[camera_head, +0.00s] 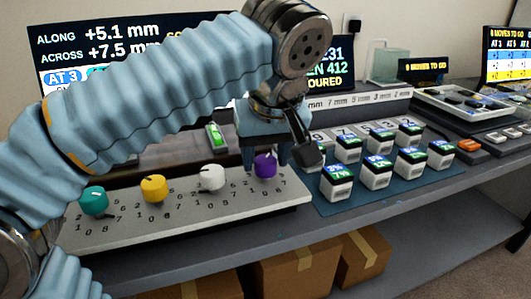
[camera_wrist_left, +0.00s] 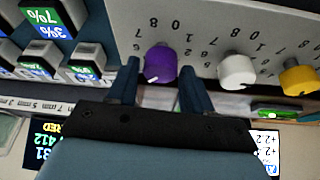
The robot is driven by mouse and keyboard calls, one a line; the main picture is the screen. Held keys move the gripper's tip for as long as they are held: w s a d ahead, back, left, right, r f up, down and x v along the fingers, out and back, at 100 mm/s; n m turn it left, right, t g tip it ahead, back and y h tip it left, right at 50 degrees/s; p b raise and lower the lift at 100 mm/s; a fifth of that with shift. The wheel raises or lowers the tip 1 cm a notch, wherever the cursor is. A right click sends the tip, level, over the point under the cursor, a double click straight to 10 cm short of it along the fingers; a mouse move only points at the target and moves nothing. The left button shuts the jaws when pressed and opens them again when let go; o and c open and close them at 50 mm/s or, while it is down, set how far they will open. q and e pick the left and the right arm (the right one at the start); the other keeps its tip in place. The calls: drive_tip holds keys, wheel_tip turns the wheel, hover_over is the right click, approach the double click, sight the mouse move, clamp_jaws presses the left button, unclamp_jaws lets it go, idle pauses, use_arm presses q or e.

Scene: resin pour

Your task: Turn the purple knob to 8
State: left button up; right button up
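The purple knob (camera_head: 265,166) is at the right end of a grey panel (camera_head: 190,222) with a row of coloured knobs and printed dial numbers. It also shows in the left wrist view (camera_wrist_left: 160,62), with a small white pointer mark near its lower edge; I cannot read which number it points at. My left gripper (camera_head: 265,164) is over the knob. In the left wrist view the left gripper (camera_wrist_left: 158,68) has one finger on each side of the knob, with a visible gap on both sides. My right gripper is not in view.
White (camera_head: 212,177), yellow (camera_head: 154,188) and teal (camera_head: 94,201) knobs stand to the left on the panel. Several labelled cubes (camera_head: 371,172) stand on a blue mat (camera_head: 400,190) close to the right. Screens stand behind. Cardboard boxes (camera_head: 300,270) are below the bench.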

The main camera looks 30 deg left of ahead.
use_arm(q)
drive_tip(key=c, duration=0.7)
drive_tip(key=shift+m, duration=0.3)
drive_tip(key=m+h, duration=0.1)
drive_tip(key=m, duration=0.1)
drive_tip(key=m+t, duration=0.1)
drive_tip(key=m, duration=0.2)
drive_tip(key=shift+s+a+h, duration=0.1)
drive_tip(key=shift+a+h, duration=0.05)
drive_tip(key=shift+h, duration=0.25)
drive_tip(key=m+h, duration=0.2)
drive_tip(key=m, duration=0.3)
drive_tip(key=shift+a+r+m+p, duration=0.1)
drive_tip(key=shift+m+p, duration=0.25)
drive_tip(key=shift+m, duration=0.05)
drive_tip(key=m+h, duration=0.1)
drive_tip(key=m, duration=0.2)
drive_tip(key=m+g+h+p, duration=0.1)
drive_tip(key=m, duration=0.2)
drive_tip(key=shift+a+h+p, duration=0.1)
drive_tip(key=shift+h+p, duration=0.2)
drive_tip(key=m, duration=0.2)
drive_tip(key=m+g+p, duration=0.1)
drive_tip(key=m, duration=0.1)
drive_tip(key=m+g, duration=0.1)
drive_tip(key=m, duration=0.1)
drive_tip(key=shift+w+a+h+p, duration=0.1)
drive_tip(key=shift+w+h+p, duration=0.15)
drive_tip(key=shift+h+p, duration=0.15)
drive_tip(key=shift+m, duration=0.4)
